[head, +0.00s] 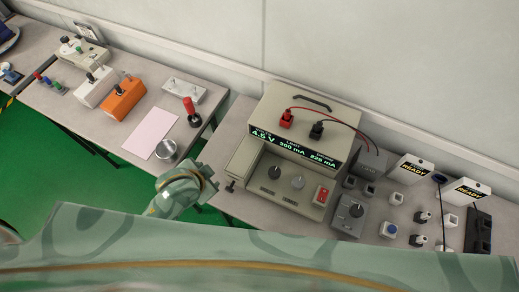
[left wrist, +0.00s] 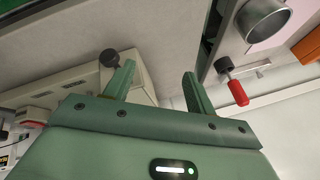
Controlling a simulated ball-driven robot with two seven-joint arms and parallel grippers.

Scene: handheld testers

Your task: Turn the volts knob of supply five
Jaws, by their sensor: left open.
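The beige power supply (head: 318,113) stands on the bench in the head view, its display reading 4.5 V, 300 mA and 225 mA. I cannot read a number on the supply. My left gripper (head: 207,180) is left of the supply, apart from it, over the gap between benches. In the left wrist view its fingers (left wrist: 158,72) are open and empty. A dark round knob (left wrist: 109,58) shows beyond one finger. My right gripper is not in view.
A red switch (head: 321,194) is on the panel's right. A grey dial box (head: 349,213) and several small blocks stand right of the supply. The left bench holds a red-handled tool (head: 191,109), a metal cylinder (head: 166,149), pink paper (head: 150,133) and an orange box (head: 122,99).

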